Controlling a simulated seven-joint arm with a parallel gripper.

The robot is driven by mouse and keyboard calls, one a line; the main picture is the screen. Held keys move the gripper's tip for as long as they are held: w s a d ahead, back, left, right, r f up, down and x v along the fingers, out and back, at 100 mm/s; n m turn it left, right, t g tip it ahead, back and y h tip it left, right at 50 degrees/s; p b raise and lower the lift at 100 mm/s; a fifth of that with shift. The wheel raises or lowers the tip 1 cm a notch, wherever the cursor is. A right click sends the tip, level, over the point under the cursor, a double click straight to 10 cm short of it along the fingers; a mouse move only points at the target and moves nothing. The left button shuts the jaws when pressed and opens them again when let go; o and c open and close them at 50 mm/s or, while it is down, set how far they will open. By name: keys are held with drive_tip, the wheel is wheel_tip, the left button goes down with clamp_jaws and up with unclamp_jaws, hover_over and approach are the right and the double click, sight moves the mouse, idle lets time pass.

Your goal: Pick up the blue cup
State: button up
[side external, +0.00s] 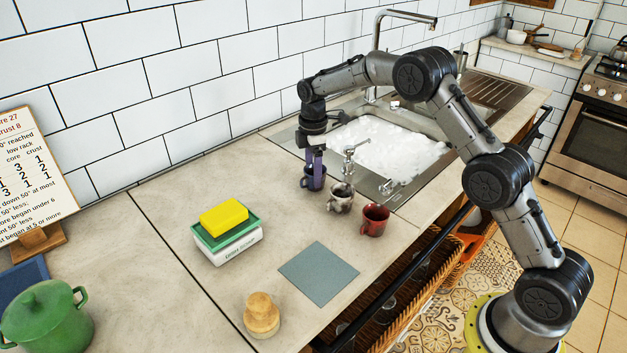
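The blue cup (313,180) is dark blue-purple and stands on the counter beside the near left edge of the sink. My gripper (315,163) points straight down over it, with its fingertips at the cup's rim. The fingers cover part of the rim and the cup's inside. From this angle I cannot tell whether they straddle the wall, touch it or are closed on it. The cup looks upright and appears to rest on the counter.
A speckled white-and-brown cup (340,198) and a red cup (375,220) stand close to the right. The sink (398,185) holds white foam behind them.

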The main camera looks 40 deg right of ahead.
drive_tip(key=c, duration=0.7)
drive_tip(key=shift+c, duration=0.2)
drive_tip(key=shift+r, duration=0.15)
drive_tip(key=shift+r, duration=0.25)
drive_tip(key=r, duration=0.3)
drive_tip(key=shift+s+r, duration=0.2)
drive_tip(key=shift+s, duration=0.15)
drive_tip(key=s+r, duration=0.4)
drive_tip(key=r, duration=0.1)
drive_tip(key=shift+s+a+r, duration=0.2)
drive_tip(key=shift+s+a, duration=0.05)
drive_tip(key=shift+s, duration=0.1)
drive_tip(key=s+r, duration=0.1)
drive_tip(key=s, duration=0.2)
drive_tip(key=s+r, duration=0.1)
drive_tip(key=s, duration=0.1)
drive_tip(key=s+r, duration=0.1)
drive_tip(key=s, duration=0.2)
drive_tip(key=shift+s+a+r, duration=0.2)
drive_tip(key=shift+s+a, duration=0.1)
drive_tip(key=shift+a, duration=0.1)
